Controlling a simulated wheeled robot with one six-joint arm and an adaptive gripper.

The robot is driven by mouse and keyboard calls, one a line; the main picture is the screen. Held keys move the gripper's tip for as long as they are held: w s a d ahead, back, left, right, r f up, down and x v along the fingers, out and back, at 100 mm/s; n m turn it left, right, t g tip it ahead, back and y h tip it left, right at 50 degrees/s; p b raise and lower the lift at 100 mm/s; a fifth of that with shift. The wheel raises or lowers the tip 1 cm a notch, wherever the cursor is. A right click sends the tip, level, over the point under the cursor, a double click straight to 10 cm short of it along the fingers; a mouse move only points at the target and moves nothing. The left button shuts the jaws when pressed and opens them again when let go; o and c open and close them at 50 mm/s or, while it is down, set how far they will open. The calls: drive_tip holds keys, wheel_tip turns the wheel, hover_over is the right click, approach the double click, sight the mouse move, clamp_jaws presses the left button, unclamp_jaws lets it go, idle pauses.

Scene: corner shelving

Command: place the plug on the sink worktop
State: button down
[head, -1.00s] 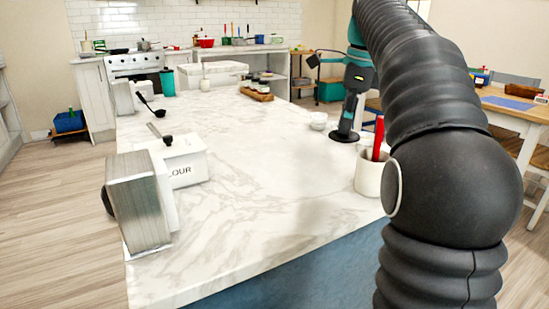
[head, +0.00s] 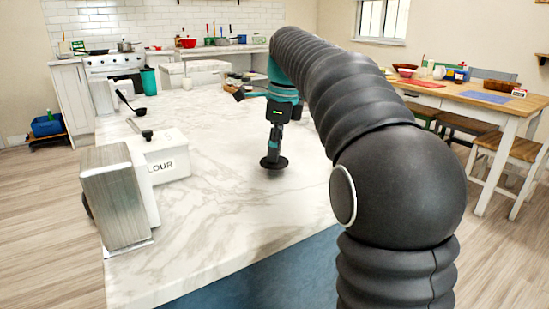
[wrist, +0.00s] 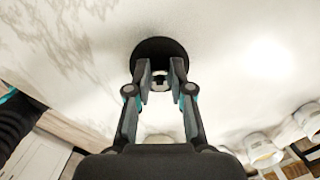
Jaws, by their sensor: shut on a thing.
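The plug (head: 273,163) is a flat, round black disc under my gripper (head: 275,148) in the head view. In the wrist view the plug (wrist: 160,47) lies just beyond the fingertips of my gripper (wrist: 160,77), which are shut on its small middle part. The plug is level over the white marble worktop (head: 225,215); I cannot tell whether it touches it. No sink basin is clearly visible, so I cannot tell which surface is the sink worktop.
A ladle (head: 130,105) lies farther back. Dark jars (head: 235,80) stand at the far end. The marble around the plug is clear. A wooden table (head: 470,105) stands at right.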

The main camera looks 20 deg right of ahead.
drive_tip(key=shift+f, duration=0.8)
drive_tip(key=shift+f, duration=0.15)
drive_tip(key=c, duration=1)
unclamp_jaws()
drive_tip(key=shift+c, duration=0.2)
